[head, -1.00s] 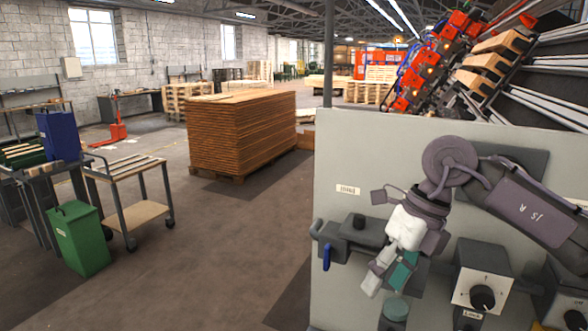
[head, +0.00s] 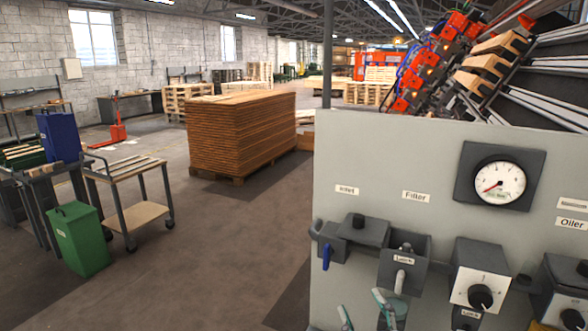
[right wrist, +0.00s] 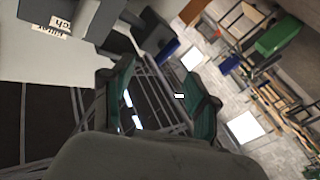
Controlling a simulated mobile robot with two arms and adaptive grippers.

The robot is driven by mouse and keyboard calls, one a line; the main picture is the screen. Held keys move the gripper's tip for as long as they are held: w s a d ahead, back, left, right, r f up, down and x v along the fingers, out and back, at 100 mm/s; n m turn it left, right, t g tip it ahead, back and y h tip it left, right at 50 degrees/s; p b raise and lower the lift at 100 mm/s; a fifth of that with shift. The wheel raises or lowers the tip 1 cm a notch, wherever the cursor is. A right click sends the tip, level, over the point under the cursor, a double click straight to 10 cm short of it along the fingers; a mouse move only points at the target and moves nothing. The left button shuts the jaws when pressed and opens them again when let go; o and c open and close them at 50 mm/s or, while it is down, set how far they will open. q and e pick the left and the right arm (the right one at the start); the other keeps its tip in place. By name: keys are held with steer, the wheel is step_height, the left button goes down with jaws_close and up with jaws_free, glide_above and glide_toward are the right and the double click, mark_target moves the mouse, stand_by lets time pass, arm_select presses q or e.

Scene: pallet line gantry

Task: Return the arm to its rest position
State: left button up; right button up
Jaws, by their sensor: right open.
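My right gripper (head: 364,310) shows at the bottom edge of the head view, low in front of the grey panel. Only its teal and grey fingertips are in the picture; the rest of the arm is below the frame. In the right wrist view the two green-padded fingers (right wrist: 162,105) stand apart with nothing between them. The panel (head: 385,150) carries a blue-handled valve (head: 326,256) at its left and a lock unit (head: 403,262) just above the fingertips. My left gripper is not in view.
A pressure gauge (head: 499,183) and a rotary knob box (head: 481,280) are on the panel's right side. A brown board stack (head: 240,135), a wooden-shelf cart (head: 128,175) and a green bin (head: 78,238) stand to the left. The floor between them and the panel is clear.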

steer(key=s+d+f+m+g+h, duration=0.25)
steer(key=s+f+g, duration=0.2)
steer(key=f, duration=0.35)
steer(key=s+d+f+m+g+h, duration=0.1)
steer(key=s+d+f+m+g, duration=0.15)
steer(key=s+f, duration=0.4)
steer(key=s+d+f+g, duration=0.3)
steer(key=s+f+g, duration=0.55)
steer(key=s, duration=0.65)
step_height(320, 180, down, 30)
steer(key=s+b, duration=0.1)
steer(key=b, duration=0.3)
steer(key=s+d+f+b, duration=0.1)
steer(key=s+f+b, duration=0.1)
steer(key=s+f, duration=0.6)
steer(key=s+d+f+g+b, duration=0.1)
steer(key=s+d+f, duration=0.1)
steer(key=s+f, duration=0.7)
step_height(320, 180, down, 4)
steer(key=shift+f+b, duration=0.1)
steer(key=shift+b, duration=0.25)
steer(key=shift+g, duration=0.25)
steer(key=shift+c, duration=0.3)
